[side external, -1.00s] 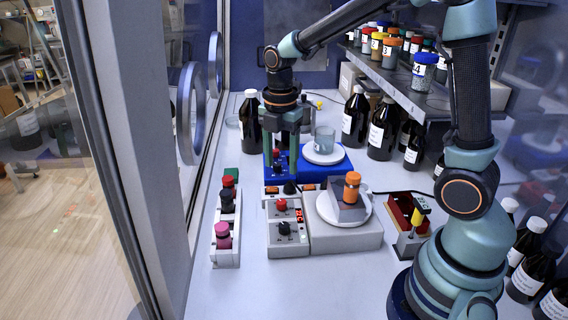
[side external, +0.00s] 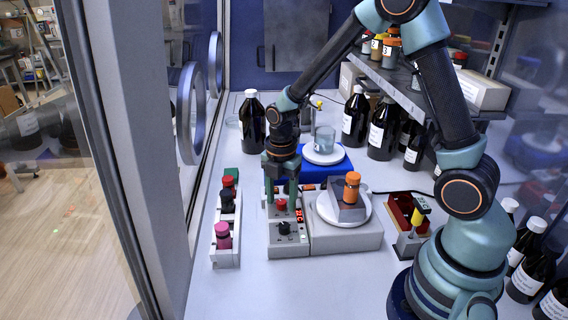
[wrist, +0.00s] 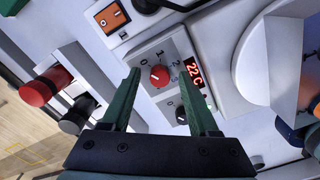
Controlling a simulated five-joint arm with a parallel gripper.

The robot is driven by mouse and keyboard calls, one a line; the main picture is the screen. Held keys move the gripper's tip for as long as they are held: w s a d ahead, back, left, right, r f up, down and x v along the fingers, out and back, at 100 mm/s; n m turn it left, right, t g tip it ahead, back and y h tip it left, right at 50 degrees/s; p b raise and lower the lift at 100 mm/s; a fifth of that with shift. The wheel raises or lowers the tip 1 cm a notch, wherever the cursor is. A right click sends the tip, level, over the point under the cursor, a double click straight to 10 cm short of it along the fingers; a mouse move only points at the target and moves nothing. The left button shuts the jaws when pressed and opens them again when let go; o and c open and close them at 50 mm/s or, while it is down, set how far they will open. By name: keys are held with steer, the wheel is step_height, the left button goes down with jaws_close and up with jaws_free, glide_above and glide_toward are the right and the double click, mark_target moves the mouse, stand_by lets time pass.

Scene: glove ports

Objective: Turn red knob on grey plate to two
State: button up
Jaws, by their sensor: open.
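The red knob (side external: 281,204) sits on the grey plate (side external: 275,244), on the control strip left of the round white top. In the wrist view the red knob (wrist: 159,77) shows between my fingers, with printed numbers including 1 and 2 around it. Its pale pointer mark is small, and I cannot tell which number it points at. My gripper (side external: 282,196) is open, fingers pointing down on either side over the knob. In the wrist view my gripper (wrist: 159,72) has one finger left and one right of the knob, not visibly touching it.
A black knob (side external: 284,227) and a red-lit display (side external: 299,215) share the strip. An orange-capped bottle (side external: 351,187) lies on a grey block on the white top. A vial rack (side external: 226,258) stands left. A blue plate (side external: 342,167) with a beaker is behind.

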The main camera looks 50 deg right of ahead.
jaws_close()
steer(key=m, duration=0.5)
steer(key=shift+m, duration=0.4)
steer(key=m, duration=1.2)
steer(key=shift+m, duration=0.3)
steer(key=m, duration=0.5)
steer(key=shift+m, duration=0.3)
